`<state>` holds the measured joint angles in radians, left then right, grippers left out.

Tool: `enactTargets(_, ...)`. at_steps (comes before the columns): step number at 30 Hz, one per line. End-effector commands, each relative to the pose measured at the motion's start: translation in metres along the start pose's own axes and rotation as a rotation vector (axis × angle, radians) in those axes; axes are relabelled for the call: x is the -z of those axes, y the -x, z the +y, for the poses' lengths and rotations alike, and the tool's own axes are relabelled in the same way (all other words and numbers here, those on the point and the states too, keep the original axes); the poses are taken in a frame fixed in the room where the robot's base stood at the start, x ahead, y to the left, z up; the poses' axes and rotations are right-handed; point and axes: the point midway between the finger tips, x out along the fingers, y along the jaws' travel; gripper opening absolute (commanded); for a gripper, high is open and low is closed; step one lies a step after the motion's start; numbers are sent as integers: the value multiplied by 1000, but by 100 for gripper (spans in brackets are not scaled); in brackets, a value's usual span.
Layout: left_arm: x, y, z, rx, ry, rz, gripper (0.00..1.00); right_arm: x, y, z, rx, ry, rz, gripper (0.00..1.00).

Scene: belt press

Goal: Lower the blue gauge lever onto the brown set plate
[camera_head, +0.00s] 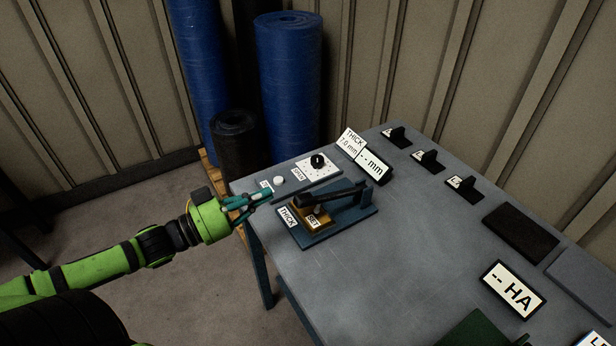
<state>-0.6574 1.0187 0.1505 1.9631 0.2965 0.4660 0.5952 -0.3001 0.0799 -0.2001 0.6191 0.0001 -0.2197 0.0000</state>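The blue gauge (350,220) stands on the near left part of the grey table. Its lever (335,195) runs from a pivot block on the right to a black grip on the left. The lever lies low over the brown set plate (318,228), which is marked "SET". I cannot tell whether the lever touches the plate. My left gripper (262,196) is at the table's left edge, left of the lever's grip and apart from it. Its teal fingers point right, close together; whether they are shut is unclear. My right gripper is not in view.
A white button (279,181) and a white dial panel (318,168) sit behind the gauge. A display (372,167) reads "-- mm". Black switches (428,160) line the back right. Blue rolls (288,80) stand behind the table. The table centre is clear.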

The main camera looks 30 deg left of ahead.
Motion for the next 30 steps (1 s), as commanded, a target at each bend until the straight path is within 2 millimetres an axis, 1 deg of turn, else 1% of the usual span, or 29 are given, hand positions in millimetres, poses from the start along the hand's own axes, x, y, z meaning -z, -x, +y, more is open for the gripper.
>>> enactTargets(5,0,-18,-1,1,-4,4,0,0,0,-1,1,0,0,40)
enactTargets(12,1,-49,-2,2,-5,4,0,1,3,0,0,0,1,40)
enactTargets(24,0,-99,-2,4,-4,0,0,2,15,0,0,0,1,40)
enactTargets(25,-10,-94,-2,6,1,-6,0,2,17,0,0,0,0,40)
enactTargets(27,-20,-90,-2,6,1,-6,0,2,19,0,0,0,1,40)
enactTargets(30,-31,-86,-2,5,-1,-4,0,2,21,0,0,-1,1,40)
